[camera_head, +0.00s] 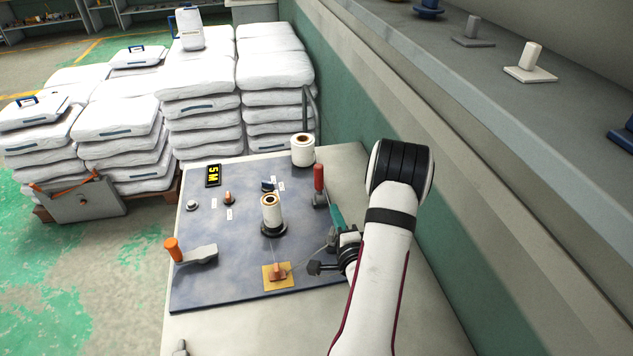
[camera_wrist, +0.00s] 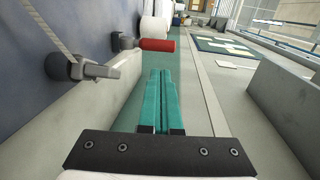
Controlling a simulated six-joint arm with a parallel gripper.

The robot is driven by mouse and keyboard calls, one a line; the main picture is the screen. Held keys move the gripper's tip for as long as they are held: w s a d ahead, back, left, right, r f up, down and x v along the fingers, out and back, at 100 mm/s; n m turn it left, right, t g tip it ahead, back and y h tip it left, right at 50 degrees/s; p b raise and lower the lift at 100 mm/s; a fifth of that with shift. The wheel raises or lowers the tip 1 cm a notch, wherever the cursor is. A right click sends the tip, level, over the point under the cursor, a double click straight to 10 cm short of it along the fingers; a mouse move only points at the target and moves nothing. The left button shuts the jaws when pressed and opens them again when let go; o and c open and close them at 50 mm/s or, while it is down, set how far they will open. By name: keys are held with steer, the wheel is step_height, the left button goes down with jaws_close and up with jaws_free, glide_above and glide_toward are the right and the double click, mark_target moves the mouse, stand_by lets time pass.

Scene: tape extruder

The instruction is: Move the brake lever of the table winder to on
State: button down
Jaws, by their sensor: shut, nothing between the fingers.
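The winder's blue-grey panel (camera_head: 220,265) lies on a pale table. A red-handled lever (camera_head: 319,178) stands upright at its right edge; its red grip (camera_wrist: 157,45) also shows in the wrist view, just beyond my fingertips. A small orange knob (camera_head: 228,198) and a small dark blue knob (camera_head: 267,186) sit on the panel beside white labels too small to read. No readable mark tells which part is the brake lever. My gripper (camera_head: 336,209), with teal fingers, is shut and empty at the panel's right edge, close to the red grip but apparently apart from it.
A white spool (camera_head: 271,215) stands mid-panel, with a cord running to an orange piece on a yellow plate (camera_head: 266,285). An orange-handled crank (camera_head: 172,249) is at left. A white roll (camera_head: 302,150) stands behind the red lever. A wall (camera_head: 355,120) runs along the right.

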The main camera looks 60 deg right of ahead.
mark_target(320, 173)
steer(key=x, duration=1.2)
steer(key=shift+w+d, duration=0.1)
steer(key=shift+w, duration=0.15)
steer(key=shift+r, duration=0.1)
steer(key=shift+w+d+r+g+y, duration=0.15)
steer(key=shift+w+d+g+y, duration=0.25)
steer(key=shift+g+y, duration=0.1)
steer(key=shift+w+d+r+g+y, duration=0.2)
steer(key=shift+w+d+g+y, duration=0.2)
steer(key=shift+g+y, duration=0.1)
steer(key=shift+w+d+f, duration=0.2)
steer(key=shift+w+d, duration=0.9)
steer(key=shift+d, duration=0.05)
steer(key=s+a+r, duration=0.6)
steer(key=r, duration=0.4)
steer(key=shift+s+a, duration=0.4)
